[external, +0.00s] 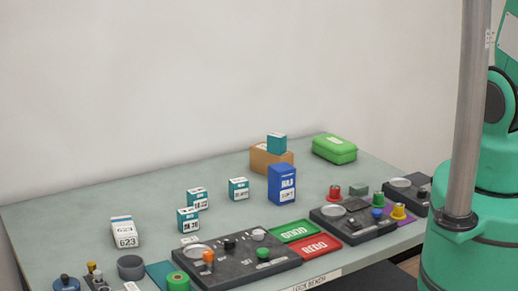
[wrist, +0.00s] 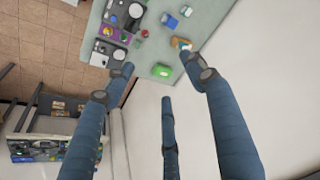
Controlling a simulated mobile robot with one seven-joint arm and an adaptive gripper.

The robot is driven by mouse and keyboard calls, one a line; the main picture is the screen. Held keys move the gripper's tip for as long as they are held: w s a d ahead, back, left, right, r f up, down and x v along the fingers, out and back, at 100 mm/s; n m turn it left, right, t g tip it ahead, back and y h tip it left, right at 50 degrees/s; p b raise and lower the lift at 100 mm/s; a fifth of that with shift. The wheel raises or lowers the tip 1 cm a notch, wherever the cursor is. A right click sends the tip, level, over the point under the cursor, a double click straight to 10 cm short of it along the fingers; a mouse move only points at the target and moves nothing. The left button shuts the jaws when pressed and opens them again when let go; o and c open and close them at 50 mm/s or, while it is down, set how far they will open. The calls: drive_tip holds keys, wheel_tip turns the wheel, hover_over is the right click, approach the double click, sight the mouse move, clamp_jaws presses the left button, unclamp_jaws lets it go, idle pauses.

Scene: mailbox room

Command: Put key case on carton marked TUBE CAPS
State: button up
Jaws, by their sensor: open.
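A brown carton (external: 262,160) stands at the back of the bench with a small teal box (external: 277,142) on top. Its marking is too small to read, so I cannot confirm TUBE CAPS. A green case (external: 335,148) with a small pale label lies to its right; I cannot tell whether this is the key case. In the wrist view the green case (wrist: 162,70) and carton (wrist: 181,43) show far beyond the fingers. My gripper (wrist: 165,78) is open and empty, its fingers spread well away from the bench. It is outside the external view.
A blue box (external: 282,184) stands before the carton. Several teal boxes (external: 238,188) and a white box (external: 125,231) stand left. A green GOOD tray (external: 289,230), red REDO tray (external: 314,246) and dark panels (external: 236,258) line the front. The bench's back left (external: 110,198) is clear.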

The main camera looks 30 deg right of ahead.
drive_tip(key=s+f+n+t, duration=0.1)
drive_tip(key=s+f+n, duration=0.2)
drive_tip(key=s, duration=1.4)
drive_tip(key=shift+s+a, duration=0.25)
drive_tip(key=shift+s, duration=0.15)
wheel_tip(320, 180, down, 16)
drive_tip(key=b, duration=1.6)
